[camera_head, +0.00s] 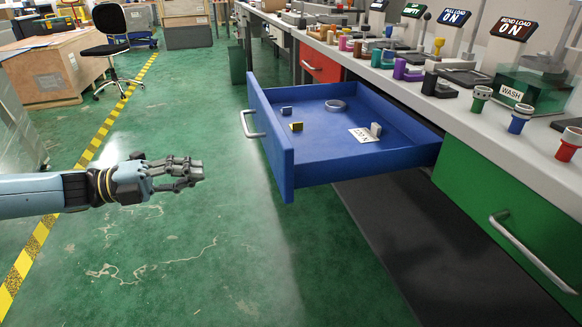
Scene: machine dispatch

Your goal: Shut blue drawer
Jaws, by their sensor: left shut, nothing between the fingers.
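The blue drawer (289,152) stands pulled far out from under the workbench, over the green floor. Its silver handle (250,124) is on the front face, which points left. Inside lie a small blue block, a yellow block, a grey ring (336,105) and a white card with a grey block on it. My left gripper (199,172) is shut and empty. It is in the air left of the drawer front, apart from the handle and a little lower in the picture. My right gripper is not in view.
A green drawer (485,205) with a silver handle is shut at the right; a red drawer (319,62) is farther back. The bench top (400,84) holds many small parts and signs. A wooden crate (50,75) and black chair (112,45) stand far left. Floor before the drawer is clear.

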